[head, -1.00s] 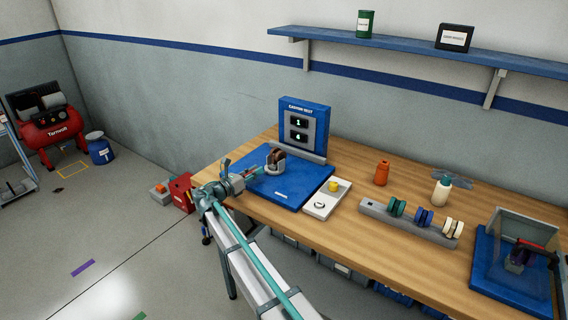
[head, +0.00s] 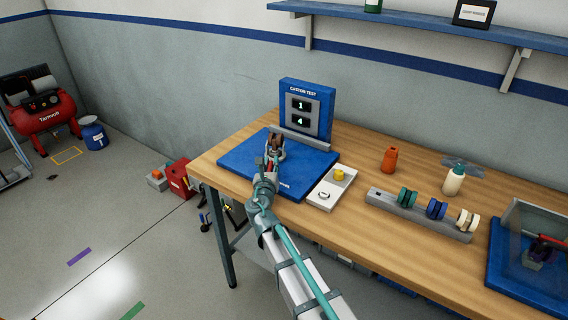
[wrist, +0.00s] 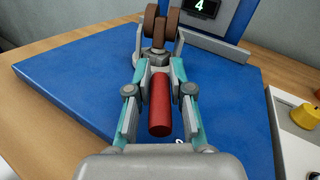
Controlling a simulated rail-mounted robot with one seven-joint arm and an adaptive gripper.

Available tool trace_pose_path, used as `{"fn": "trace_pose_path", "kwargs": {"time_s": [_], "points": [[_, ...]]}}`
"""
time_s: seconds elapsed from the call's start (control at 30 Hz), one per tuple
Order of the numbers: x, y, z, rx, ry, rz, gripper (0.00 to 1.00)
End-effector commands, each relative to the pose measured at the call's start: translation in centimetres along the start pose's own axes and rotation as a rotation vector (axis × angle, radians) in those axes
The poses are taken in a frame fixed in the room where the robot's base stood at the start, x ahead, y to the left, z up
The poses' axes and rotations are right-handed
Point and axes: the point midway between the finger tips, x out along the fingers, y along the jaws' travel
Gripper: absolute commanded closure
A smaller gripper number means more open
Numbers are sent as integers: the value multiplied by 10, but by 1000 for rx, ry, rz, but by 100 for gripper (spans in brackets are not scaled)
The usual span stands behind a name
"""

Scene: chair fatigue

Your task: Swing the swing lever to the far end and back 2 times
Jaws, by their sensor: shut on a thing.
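The swing lever shows as a red cylindrical handle (wrist: 159,105) in the wrist view, pointing toward my camera. My gripper (wrist: 159,68) has a finger on each side of the handle and is shut on it near its far end. Just beyond stands a caster with brown wheels (wrist: 162,27) in a grey fork; it also shows in the head view (head: 276,142). The caster stands on the blue base plate (head: 245,155) of the caster test stand (head: 306,108), whose displays read 1 and 4. In the head view my gripper (head: 272,165) partly hides the lever.
A white panel (head: 323,196) with a yellow knob (head: 339,174) lies right of the base plate. The wooden table's left edge is close.

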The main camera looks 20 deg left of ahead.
Motion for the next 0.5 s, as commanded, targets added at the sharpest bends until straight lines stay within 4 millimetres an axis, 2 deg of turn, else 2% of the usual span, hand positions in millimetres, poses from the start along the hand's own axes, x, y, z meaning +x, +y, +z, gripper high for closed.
{"fn": "trace_pose_path", "kwargs": {"time_s": [0.4,0.43,0.5], "points": [[-1,4,1,1,-3,14,100],[-1,4,1,0,-3,13,78],[-1,4,1,0,-3,13,66]]}}
